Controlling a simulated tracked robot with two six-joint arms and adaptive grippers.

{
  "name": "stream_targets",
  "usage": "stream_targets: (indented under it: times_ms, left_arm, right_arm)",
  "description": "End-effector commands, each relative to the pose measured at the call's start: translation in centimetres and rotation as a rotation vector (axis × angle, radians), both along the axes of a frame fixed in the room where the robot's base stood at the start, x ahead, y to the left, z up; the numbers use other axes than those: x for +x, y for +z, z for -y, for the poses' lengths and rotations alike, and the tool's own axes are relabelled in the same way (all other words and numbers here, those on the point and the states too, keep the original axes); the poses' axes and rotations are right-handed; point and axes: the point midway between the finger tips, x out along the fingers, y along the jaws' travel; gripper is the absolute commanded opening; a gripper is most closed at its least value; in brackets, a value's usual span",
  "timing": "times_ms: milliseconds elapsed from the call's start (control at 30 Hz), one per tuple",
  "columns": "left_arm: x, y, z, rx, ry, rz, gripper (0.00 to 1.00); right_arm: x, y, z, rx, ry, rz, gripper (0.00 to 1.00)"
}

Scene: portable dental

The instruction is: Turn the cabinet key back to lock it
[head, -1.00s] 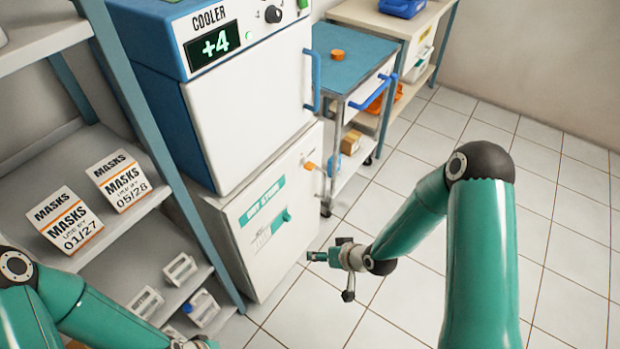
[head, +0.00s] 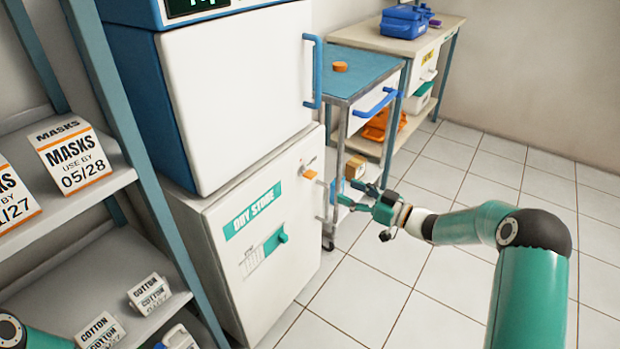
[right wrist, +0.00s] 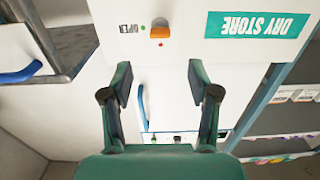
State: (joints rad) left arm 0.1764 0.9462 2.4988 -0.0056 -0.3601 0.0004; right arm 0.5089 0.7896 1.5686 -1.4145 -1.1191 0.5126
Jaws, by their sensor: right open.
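The dry store cabinet (head: 275,265) is a white box with a teal DRY STORE label, standing under the cooler. Its small orange key (head: 310,174) sits at the upper right of the front. In the right wrist view the key (right wrist: 159,32) shows as an orange block ahead of the fingertips. My right gripper (head: 346,193) is right of the key and apart from it. It is open and empty, its two fingers (right wrist: 160,85) spread wide in the right wrist view. My left gripper is out of view.
A blue-topped trolley (head: 372,68) with a blue handle stands close on the right. A shelf with mask boxes (head: 72,158) is at the left. Tiled floor (head: 450,290) is clear at the right.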

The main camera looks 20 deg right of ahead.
Motion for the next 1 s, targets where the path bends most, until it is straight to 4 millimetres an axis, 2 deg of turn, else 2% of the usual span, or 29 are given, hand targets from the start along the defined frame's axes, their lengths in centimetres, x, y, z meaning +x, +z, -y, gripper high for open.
stream_targets:
  times_ms: [300, 533, 700, 1000]
  left_arm:
    - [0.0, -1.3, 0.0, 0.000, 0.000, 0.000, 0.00]
    - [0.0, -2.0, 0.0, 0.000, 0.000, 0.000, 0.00]
    - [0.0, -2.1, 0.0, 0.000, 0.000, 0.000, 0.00]
    - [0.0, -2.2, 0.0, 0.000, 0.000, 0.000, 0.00]
  right_arm:
    - [5.5, -0.2, -4.5, 0.000, 0.002, 0.002, 0.60]
    - [8.7, -0.2, -6.9, 0.000, 0.000, 0.001, 0.60]
    - [10.0, -0.1, -7.9, 0.000, -0.001, 0.000, 0.60]
    - [10.3, 0.0, -8.2, 0.001, -0.001, -0.001, 0.60]
